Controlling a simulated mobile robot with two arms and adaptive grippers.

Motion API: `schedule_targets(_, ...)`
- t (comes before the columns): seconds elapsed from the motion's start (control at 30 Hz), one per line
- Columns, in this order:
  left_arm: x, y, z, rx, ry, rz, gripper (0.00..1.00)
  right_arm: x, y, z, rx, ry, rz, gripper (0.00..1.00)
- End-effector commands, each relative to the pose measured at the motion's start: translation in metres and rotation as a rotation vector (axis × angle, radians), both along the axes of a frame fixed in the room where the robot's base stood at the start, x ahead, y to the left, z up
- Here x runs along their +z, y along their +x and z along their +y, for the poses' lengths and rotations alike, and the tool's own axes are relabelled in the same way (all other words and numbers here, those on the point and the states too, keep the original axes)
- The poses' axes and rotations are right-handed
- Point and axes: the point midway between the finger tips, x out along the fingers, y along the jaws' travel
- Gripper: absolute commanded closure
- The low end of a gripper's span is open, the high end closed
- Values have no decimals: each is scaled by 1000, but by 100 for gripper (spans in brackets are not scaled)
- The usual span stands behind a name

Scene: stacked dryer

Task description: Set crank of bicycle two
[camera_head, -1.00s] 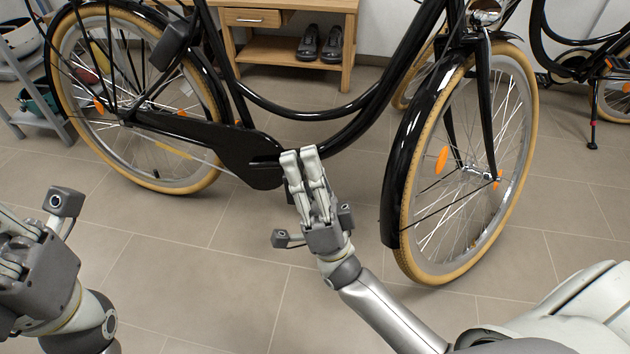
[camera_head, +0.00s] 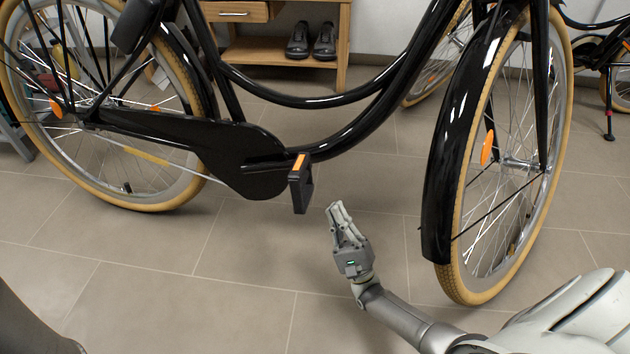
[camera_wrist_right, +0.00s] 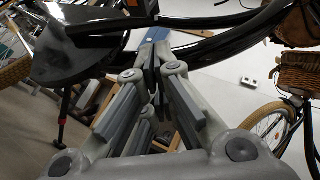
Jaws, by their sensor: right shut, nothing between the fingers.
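A black bicycle (camera_head: 365,118) stands across the head view, front wheel (camera_head: 515,165) at the right. Its black chain guard (camera_head: 245,160) is left of centre. The crank points right from the guard, nearly level, and carries a black pedal (camera_head: 302,190) with an orange reflector. My right gripper (camera_head: 335,208) is shut and empty, to the right of the pedal and apart from it. In the right wrist view the closed fingers (camera_wrist_right: 155,62) show below the black frame tube, with the chain guard (camera_wrist_right: 75,50) at upper left. My left gripper is out of view; only a dark part of my left arm shows at lower left.
A wooden bench (camera_head: 275,50) with black shoes (camera_head: 311,40) stands behind the bicycle. Another bicycle (camera_head: 600,50) shows at upper right. The tiled floor (camera_head: 230,265) in front of the bicycle is clear.

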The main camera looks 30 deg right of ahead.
Motion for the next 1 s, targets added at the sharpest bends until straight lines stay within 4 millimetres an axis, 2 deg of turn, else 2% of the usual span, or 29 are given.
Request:
schedule_targets(0.03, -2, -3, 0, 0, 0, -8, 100, -7, 0, -4, 11, 13, 5, 100)
schedule_targets(0.17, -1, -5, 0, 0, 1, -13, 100, -4, 5, -6, 24, 28, 8, 100)
schedule_targets(0.63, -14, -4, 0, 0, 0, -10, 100, 53, 56, 1, 22, 26, 6, 100)
schedule_targets(0.8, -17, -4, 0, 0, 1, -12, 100, 63, 66, 3, 22, 25, 10, 100)
schedule_targets(1.0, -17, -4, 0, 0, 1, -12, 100, 65, 67, 3, 22, 25, 11, 100)
